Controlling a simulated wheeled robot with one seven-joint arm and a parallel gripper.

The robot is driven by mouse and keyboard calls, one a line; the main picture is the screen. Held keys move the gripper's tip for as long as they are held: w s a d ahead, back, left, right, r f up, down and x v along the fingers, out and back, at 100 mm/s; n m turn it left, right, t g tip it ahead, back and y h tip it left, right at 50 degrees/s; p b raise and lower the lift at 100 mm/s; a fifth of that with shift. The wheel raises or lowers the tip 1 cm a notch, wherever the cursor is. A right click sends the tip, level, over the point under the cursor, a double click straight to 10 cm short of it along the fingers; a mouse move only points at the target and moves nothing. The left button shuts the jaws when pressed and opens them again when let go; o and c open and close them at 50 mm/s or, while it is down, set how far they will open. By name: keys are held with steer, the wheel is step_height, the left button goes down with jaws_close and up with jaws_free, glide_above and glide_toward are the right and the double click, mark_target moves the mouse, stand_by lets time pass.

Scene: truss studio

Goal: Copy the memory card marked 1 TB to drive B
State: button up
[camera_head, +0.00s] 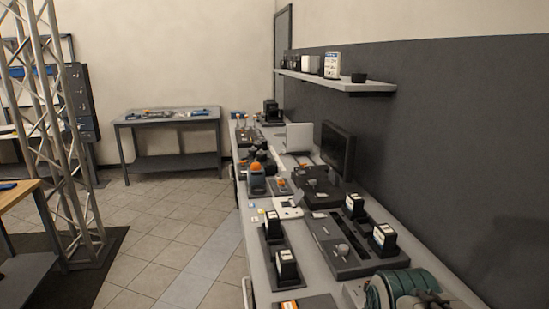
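A long grey bench (258,288) runs along the right wall. Black blocks with pale labels stand upright on it: one at the left edge (272,225), one nearer me (287,264), and two at the right (355,206) and (384,238). Their lettering is too small to read, so I cannot tell which is drive B. A white flat device (287,208) lies behind the left blocks. Small pale and yellow pieces (254,219) lie near the bench's left edge; they may be memory cards, but no 1 TB marking is legible. My gripper is not in view.
A dark console with a knob (343,248) sits between the blocks. A teal drum-shaped thing (400,286) fills the near right. A monitor (337,148) and a wall shelf (345,84) stand beyond. Tiled floor (170,235) is clear left of the bench; a truss (60,140) stands farther left.

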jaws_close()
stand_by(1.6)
